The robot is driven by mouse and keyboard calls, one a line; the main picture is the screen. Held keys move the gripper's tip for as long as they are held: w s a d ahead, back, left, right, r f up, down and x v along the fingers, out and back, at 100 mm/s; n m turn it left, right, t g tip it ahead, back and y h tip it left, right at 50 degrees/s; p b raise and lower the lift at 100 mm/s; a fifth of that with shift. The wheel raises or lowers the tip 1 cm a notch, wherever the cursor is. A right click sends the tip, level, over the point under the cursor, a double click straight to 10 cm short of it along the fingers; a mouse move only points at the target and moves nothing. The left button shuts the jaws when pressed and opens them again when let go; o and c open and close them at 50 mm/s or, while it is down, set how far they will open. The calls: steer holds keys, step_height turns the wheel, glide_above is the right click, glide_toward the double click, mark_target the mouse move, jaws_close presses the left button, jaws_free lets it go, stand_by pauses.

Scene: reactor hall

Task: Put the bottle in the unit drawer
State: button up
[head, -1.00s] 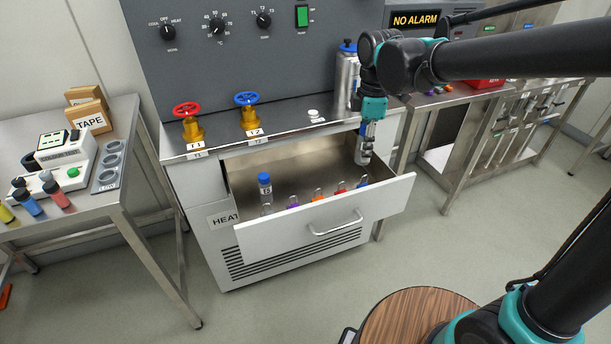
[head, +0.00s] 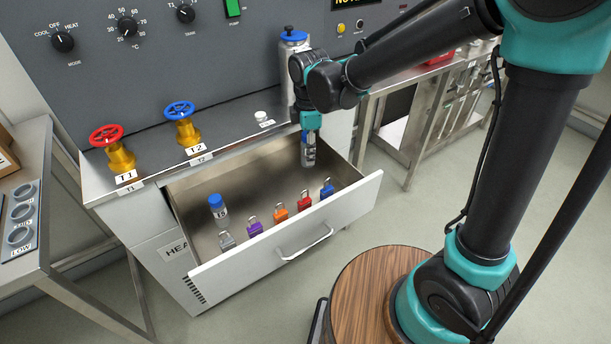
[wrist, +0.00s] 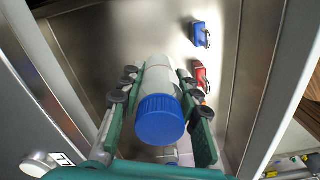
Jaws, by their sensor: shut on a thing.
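The unit drawer (head: 340,212) is pulled open below the grey panel. My gripper (head: 309,138) points down over its back right part. It is shut on a bottle (head: 308,157) with a pale grey body. The wrist view shows this bottle (wrist: 161,72), its blue cap (wrist: 160,119) towards the camera and my gripper's fingers (wrist: 162,92) on both sides. The held bottle's lower end is inside the drawer's outline; I cannot tell if it touches the floor. A second blue-capped bottle (head: 218,210) stands upright in the drawer's left part.
Several padlocks, among them a purple one (head: 255,226) and a red one (head: 305,200), line the drawer's front. A large metal flask (head: 292,65) stands on the worktop behind my gripper. Red (head: 107,136) and blue (head: 180,111) valves stand to the left. The drawer's middle is clear.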

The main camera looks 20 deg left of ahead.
step_height(320, 180, down, 10)
steer(key=shift+r, duration=0.1)
stand_by(0.4)
steer(key=o, duration=0.9)
steer(key=shift+o, duration=0.2)
step_height(320, 180, up, 12)
steer(key=shift+r, duration=0.1)
